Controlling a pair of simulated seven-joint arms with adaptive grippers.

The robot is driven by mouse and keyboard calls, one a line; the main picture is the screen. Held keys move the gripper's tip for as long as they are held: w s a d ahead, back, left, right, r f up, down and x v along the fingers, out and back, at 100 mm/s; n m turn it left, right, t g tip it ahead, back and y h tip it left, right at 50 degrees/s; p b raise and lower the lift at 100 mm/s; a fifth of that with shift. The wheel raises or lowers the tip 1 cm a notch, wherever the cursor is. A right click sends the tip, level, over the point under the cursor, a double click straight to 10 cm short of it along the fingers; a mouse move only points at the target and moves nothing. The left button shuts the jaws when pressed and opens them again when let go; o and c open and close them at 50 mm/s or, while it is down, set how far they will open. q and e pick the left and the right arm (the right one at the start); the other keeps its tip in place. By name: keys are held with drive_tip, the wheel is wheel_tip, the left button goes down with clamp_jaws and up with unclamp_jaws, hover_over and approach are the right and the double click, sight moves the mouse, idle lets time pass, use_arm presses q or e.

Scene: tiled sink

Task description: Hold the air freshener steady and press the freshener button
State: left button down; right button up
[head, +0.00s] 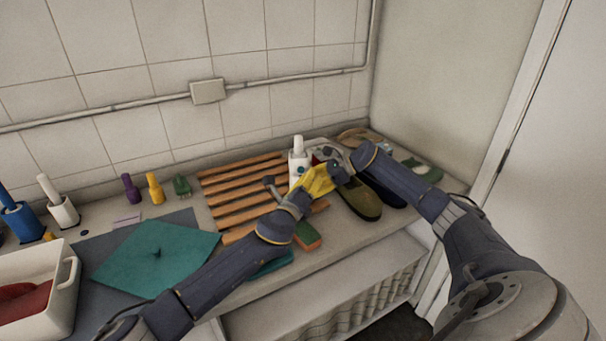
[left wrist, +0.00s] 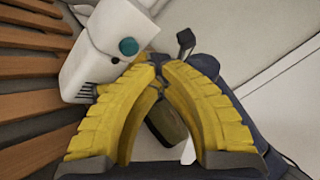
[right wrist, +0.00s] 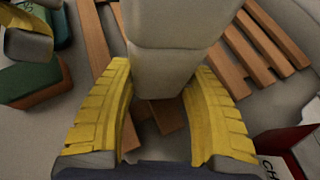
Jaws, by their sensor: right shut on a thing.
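The air freshener (head: 297,161) is a white upright body with a narrower top and stands at the back of the counter. Its round teal button (left wrist: 128,46) shows on its face in the left wrist view. My right gripper (right wrist: 160,72) is shut on the freshener's pale body (right wrist: 172,25), one yellow finger on each side. My left gripper (left wrist: 160,68) has its yellow fingertips together with nothing visible between them. They are close to the freshener, just below and right of the button; I cannot tell whether they touch it. In the head view the grippers overlap, hiding the right fingertips.
A slatted wooden rack (head: 232,192) lies left of the freshener. Dark shoes (head: 361,203) stand to the right, near the side wall. A green-and-orange sponge (head: 307,236) lies in front. A teal cloth (head: 155,252) and a white basin (head: 35,290) are at left.

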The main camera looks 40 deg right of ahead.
use_arm(q)
drive_tip(key=shift+w+d+f, duration=0.1)
drive_tip(key=shift+w+d, duration=0.15)
drive_tip(key=shift+w, duration=0.3)
drive_tip(key=shift+w, duration=0.1)
idle(1.3)
drive_tip(key=shift+w+d, duration=0.2)
drive_tip(key=shift+w, duration=0.2)
idle(0.5)
drive_tip(key=shift+s+a, duration=0.2)
drive_tip(key=shift+s, duration=0.3)
idle(0.3)
drive_tip(key=s+a, duration=0.2)
drive_tip(key=s, duration=0.3)
drive_tip(key=shift+s+a, duration=0.25)
idle(0.3)
